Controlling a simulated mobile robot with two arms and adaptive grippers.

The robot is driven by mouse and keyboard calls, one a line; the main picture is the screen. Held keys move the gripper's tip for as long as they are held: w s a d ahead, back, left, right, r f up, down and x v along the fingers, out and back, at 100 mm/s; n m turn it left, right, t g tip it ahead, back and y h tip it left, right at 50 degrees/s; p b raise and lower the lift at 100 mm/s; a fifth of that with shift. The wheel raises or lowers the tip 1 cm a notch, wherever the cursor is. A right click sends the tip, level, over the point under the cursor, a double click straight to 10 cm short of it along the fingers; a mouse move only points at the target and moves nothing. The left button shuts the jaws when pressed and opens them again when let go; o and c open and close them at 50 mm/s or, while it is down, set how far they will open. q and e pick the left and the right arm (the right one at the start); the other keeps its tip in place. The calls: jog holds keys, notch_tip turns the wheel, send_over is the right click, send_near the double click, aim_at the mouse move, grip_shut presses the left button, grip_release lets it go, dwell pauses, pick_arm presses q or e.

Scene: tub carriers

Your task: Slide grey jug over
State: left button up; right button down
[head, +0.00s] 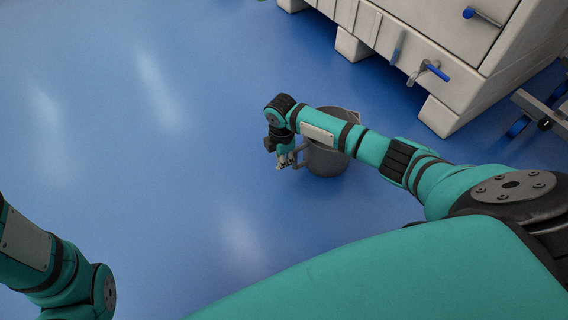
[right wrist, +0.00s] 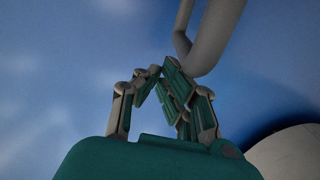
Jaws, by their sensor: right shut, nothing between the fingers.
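The grey jug (head: 326,162) stands on the blue floor in the head view, its upper part partly hidden behind my right arm. Its handle points left, toward my right gripper (head: 284,163). The gripper is low, just left of the jug, pointing down. In the right wrist view the gripper (right wrist: 161,73) is shut and empty. The grey handle (right wrist: 207,38) rises right by its fingertips; I cannot tell if they touch. Part of the jug's pale grey body (right wrist: 291,154) shows at lower right. My left arm enters at the lower left of the head view; its gripper is out of view.
A large off-white tub (head: 420,45) on block feet, with a blue-handled tap (head: 434,71), stands at the upper right. A wheeled metal frame (head: 540,110) is at the right edge. The blue floor (head: 130,130) left of the jug is clear.

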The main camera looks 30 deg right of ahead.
jog(key=shift+d+r, duration=0.1)
jog(key=shift+d, duration=0.25)
